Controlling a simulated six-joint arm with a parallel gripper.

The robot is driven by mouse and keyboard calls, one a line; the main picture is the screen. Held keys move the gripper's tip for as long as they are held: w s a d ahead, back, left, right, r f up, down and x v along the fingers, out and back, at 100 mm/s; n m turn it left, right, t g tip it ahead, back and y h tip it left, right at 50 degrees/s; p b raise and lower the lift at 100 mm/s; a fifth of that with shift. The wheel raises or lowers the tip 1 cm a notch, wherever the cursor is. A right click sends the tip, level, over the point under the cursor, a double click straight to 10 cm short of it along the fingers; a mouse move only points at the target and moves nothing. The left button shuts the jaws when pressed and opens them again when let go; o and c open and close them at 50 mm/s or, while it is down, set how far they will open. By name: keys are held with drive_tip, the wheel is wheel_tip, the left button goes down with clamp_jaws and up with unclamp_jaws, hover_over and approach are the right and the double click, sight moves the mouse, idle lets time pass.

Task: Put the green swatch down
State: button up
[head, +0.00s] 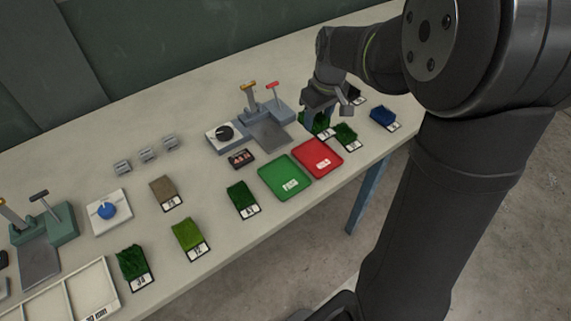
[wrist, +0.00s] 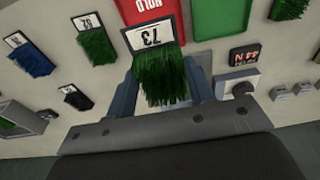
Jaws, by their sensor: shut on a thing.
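My gripper (head: 320,108) is shut on a green swatch (head: 319,123), with a finger on either side of it. In the wrist view the swatch (wrist: 158,78) shows dark green turf and a white number card, between the fingers of my gripper (wrist: 162,92). In the head view my gripper partly hides the swatch, near the back right of the table. I cannot tell whether its base touches the table. Another green swatch (head: 345,133) lies just right of it, apart.
A red tray (head: 317,158) marked HOLD and a green tray (head: 285,178) lie in front. A grey press with levers (head: 268,130) stands left of my gripper. A blue swatch (head: 383,117) lies to the right. Several other swatches lie along the table (head: 222,240).

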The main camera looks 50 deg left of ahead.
drive_tip(key=s+d, duration=0.4)
drive_tip(key=d, duration=0.5)
hover_over(283, 177)
drive_tip(key=f, duration=0.7)
drive_tip(key=shift+w+d+f, duration=0.1)
drive_tip(key=shift+d+f, duration=0.2)
drive_tip(key=shift+d, duration=0.1)
drive_tip(key=shift+a+f, duration=0.1)
drive_tip(key=shift+f, duration=1.95)
drive_tip(key=shift+f, duration=0.1)
drive_tip(key=o, duration=0.7)
drive_tip(key=shift+o, duration=0.3)
